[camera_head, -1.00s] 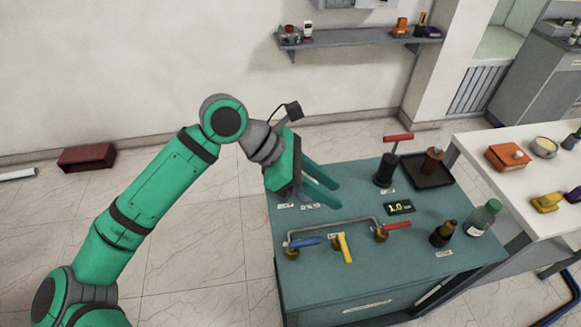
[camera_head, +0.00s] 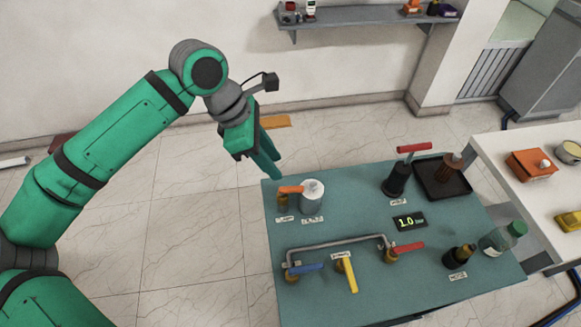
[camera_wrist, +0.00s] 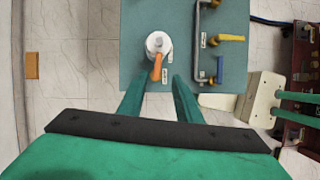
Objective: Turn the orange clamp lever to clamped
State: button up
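The orange clamp lever (camera_head: 290,189) sits at the back left of the teal table (camera_head: 350,222), beside a white-capped cylinder (camera_head: 312,200). In the wrist view the orange lever (camera_wrist: 157,67) points down the picture from the white cylinder (camera_wrist: 159,43), toward the gap between my fingers. My gripper (camera_head: 271,165) hangs off the table's back left corner, a little above and left of the lever, not touching it. The labels by the lever are too small to read.
A pipe (camera_head: 335,242) with blue (camera_head: 307,268), yellow (camera_head: 349,276) and red (camera_head: 408,247) handles lies at the front.

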aim_at(294, 188)
jog(key=x, duration=1.1)
jog(key=shift+w, duration=0.2)
jog(key=shift+a, duration=0.1)
jog(key=shift+r, duration=0.1)
grip_shut()
